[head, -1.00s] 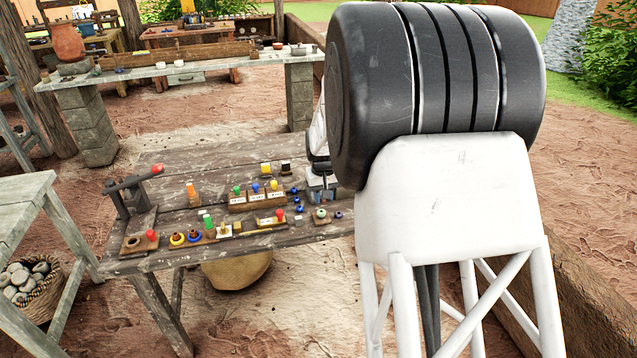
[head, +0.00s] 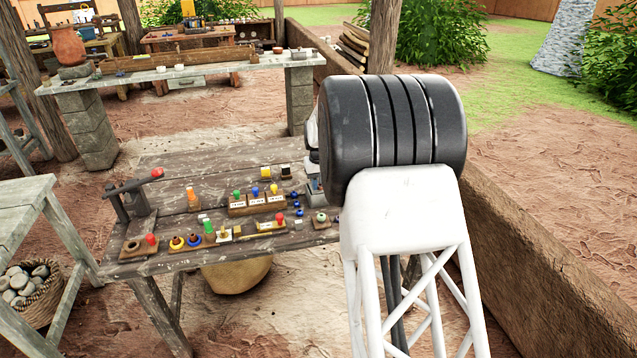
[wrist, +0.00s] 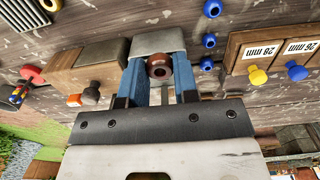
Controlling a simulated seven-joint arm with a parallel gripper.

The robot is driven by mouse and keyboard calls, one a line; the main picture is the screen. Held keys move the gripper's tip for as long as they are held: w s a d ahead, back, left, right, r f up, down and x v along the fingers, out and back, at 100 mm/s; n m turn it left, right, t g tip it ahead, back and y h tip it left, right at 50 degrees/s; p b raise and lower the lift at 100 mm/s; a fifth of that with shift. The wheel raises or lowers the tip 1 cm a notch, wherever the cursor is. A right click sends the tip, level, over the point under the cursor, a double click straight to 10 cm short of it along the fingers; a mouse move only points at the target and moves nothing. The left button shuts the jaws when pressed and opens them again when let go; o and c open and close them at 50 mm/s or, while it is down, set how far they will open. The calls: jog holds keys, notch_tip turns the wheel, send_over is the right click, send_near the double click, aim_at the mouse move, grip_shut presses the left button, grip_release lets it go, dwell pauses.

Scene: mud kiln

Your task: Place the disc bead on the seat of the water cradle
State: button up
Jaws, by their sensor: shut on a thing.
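My gripper (wrist: 158,72) has its two blue fingers closed on a small dark reddish-brown bead (wrist: 159,66) with a round hole, which I take to be the disc bead. A grey block-like piece (wrist: 158,41) shows just beyond the bead; I cannot tell whether they touch. In the head view my arm hides most of the gripper at the right side of the workbench (head: 165,262). I cannot tell for sure which piece is the water cradle. A small wooden board with a pale ring (head: 321,217) lies at the bench's right front.
Labelled wooden blocks with coloured knobs (head: 257,200) stand mid-bench. Several small blue beads (head: 297,205) lie near my gripper. Boards with rings and knobs (head: 190,241) line the front edge. A dark lever stand (head: 130,197) is at the left. The bench's back is mostly clear.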

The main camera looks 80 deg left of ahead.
jog(key=shift+w+a+f, duration=0.1)
jog(key=shift+w+a, duration=0.05)
jog(key=shift+a, duration=0.85)
jog(key=shift+w+a+f, duration=0.1)
jog(key=shift+w+a, duration=0.1)
jog(key=shift+a, duration=0.8)
jog(key=shift+w+a+f, duration=0.1)
jog(key=shift+w+a, duration=0.05)
jog(key=shift+a, duration=0.85)
jog(key=shift+f, duration=1.7)
jog(key=shift+f, duration=0.15)
jog(key=o, duration=0.9)
notch_tip(320, 180, up, 12)
